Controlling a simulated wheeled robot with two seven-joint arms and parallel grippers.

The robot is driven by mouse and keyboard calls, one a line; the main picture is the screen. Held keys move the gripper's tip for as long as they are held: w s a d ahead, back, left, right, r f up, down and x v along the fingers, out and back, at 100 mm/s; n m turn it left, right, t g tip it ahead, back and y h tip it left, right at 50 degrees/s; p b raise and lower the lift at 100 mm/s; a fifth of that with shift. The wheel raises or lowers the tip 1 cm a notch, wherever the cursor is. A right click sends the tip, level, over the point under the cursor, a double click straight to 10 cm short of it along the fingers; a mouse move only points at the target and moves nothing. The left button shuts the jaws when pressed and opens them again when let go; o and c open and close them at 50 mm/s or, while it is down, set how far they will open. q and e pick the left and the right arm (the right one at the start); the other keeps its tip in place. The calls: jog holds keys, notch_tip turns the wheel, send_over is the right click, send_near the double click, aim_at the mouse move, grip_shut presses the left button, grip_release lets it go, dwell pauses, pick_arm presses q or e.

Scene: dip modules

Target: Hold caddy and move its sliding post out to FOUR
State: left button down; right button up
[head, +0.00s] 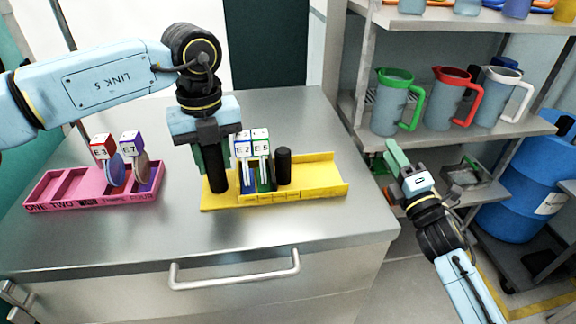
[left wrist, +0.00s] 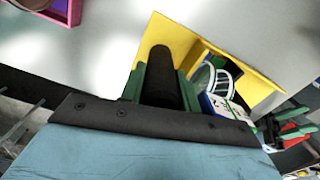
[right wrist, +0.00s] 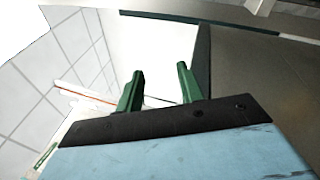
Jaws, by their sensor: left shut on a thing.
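The yellow caddy (head: 325,172) lies on the steel counter, with small, unreadable marks along its front. A black post (head: 219,180) stands at its left end; another black post (head: 283,168) stands right of the modules. I cannot tell for certain which one slides. My left gripper (head: 212,165) points down and is shut on the left-end post, which also shows between its green fingers in the left wrist view (left wrist: 160,75). Two modules, blue-topped (head: 243,145) and green-topped (head: 261,143), stand between the posts. My right gripper (head: 397,158) is open and empty, right of the counter.
A pink rack (head: 110,198) marked ONE, TWO and FOUR holds a red-topped module (head: 103,147) and a purple-topped module (head: 131,143). Shelves with pitchers (head: 395,100) and a blue barrel (head: 520,200) stand at right. The counter's front is clear, with a handle (head: 235,272) below.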

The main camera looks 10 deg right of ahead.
aim_at(286, 164)
jog(key=s+a+r+n+t+y, duration=0.1)
jog(key=s+a+r+n+y, duration=0.15)
jog(key=a+r+n, duration=0.5)
jog(key=s+a+n, duration=0.1)
jog(key=a, duration=0.1)
jog(key=s+a+n+g, duration=0.1)
jog(key=s+a, duration=0.1)
jog(key=a, duration=0.1)
jog(key=s+a+f+n+g, duration=0.1)
jog(key=a, duration=0.1)
jog(key=shift+s+a+n+h, duration=0.2)
jog(key=shift+s+n+h, duration=0.05)
jog(key=shift+s, duration=0.15)
jog(key=s+a+f+n+g, duration=0.1)
jog(key=s+a, duration=0.1)
jog(key=s+a+f+n, duration=0.1)
jog(key=s+a+n, duration=0.1)
jog(key=s, duration=0.1)
jog(key=s+a+f+n+g+h, duration=0.1)
jog(key=s+a, duration=0.1)
jog(key=s, duration=0.1)
jog(key=shift+g, duration=0.3)
jog(key=x, duration=1.1)
jog(key=shift+w, duration=0.4)
grip_shut()
